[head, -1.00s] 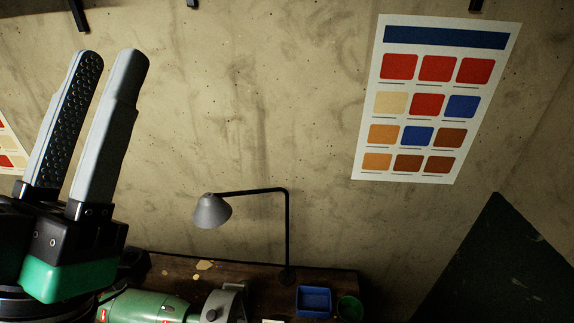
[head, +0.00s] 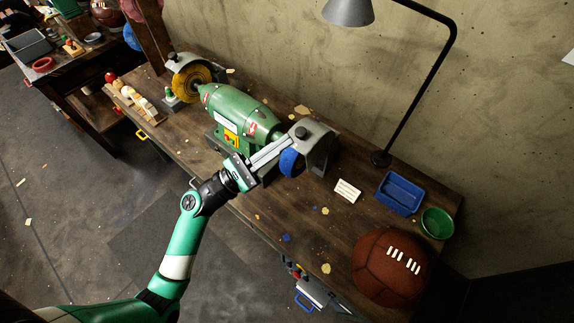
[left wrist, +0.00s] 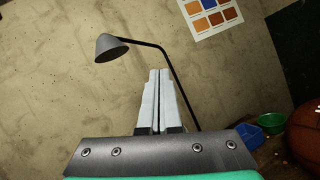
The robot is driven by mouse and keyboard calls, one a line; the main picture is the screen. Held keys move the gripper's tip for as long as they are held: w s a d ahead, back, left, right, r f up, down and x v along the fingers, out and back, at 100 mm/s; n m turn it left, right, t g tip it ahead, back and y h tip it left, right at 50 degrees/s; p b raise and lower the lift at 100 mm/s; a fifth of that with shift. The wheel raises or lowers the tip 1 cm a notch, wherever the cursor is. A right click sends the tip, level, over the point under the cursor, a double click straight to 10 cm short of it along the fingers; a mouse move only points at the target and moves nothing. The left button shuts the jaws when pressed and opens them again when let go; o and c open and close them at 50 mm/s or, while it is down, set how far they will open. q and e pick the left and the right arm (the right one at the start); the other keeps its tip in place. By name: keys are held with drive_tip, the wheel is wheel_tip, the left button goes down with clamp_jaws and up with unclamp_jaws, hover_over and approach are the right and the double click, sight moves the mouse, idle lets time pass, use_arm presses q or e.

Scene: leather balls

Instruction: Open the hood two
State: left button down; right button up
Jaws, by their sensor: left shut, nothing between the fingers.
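A green two-wheel machine (head: 240,113) stands on the wooden workbench. At its right end a grey metal hood (head: 318,142) covers the top of a blue wheel (head: 290,162). At its left end another grey hood (head: 186,60) sits over a yellow wheel (head: 192,80). My left gripper (head: 284,142) is shut and empty, its fingertips close beside the right hood in the head view. I cannot tell whether they touch it. In the left wrist view the two fingers (left wrist: 158,78) lie together against the wall, and the hoods do not show. My right gripper is not in view.
A lamp (head: 421,80) stands behind the machine. A white card (head: 346,191), a blue tray (head: 400,193), a green bowl (head: 437,223) and a brown leather ball (head: 391,267) are on the right of the bench. Wooden pieces (head: 136,101) lie at the left. The floor in front is open.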

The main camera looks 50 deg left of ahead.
use_arm(q)
drive_tip(key=s+a+f+n+y+b, duration=0.2)
drive_tip(key=f, duration=0.5)
drive_tip(key=s+a+f+n+y+b, duration=0.2)
drive_tip(key=a+f, duration=0.1)
drive_tip(key=f, duration=0.3)
drive_tip(key=p, duration=0.2)
approach(310, 137)
drive_tip(key=shift+m, duration=0.3)
drive_tip(key=w+r, duration=0.1)
drive_tip(key=w+a+r, duration=0.1)
drive_tip(key=w+r, duration=0.1)
drive_tip(key=shift+w+a, duration=0.15)
drive_tip(key=shift+a, duration=0.15)
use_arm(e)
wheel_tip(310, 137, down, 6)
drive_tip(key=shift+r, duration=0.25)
use_arm(q)
drive_tip(key=shift+r, duration=0.1)
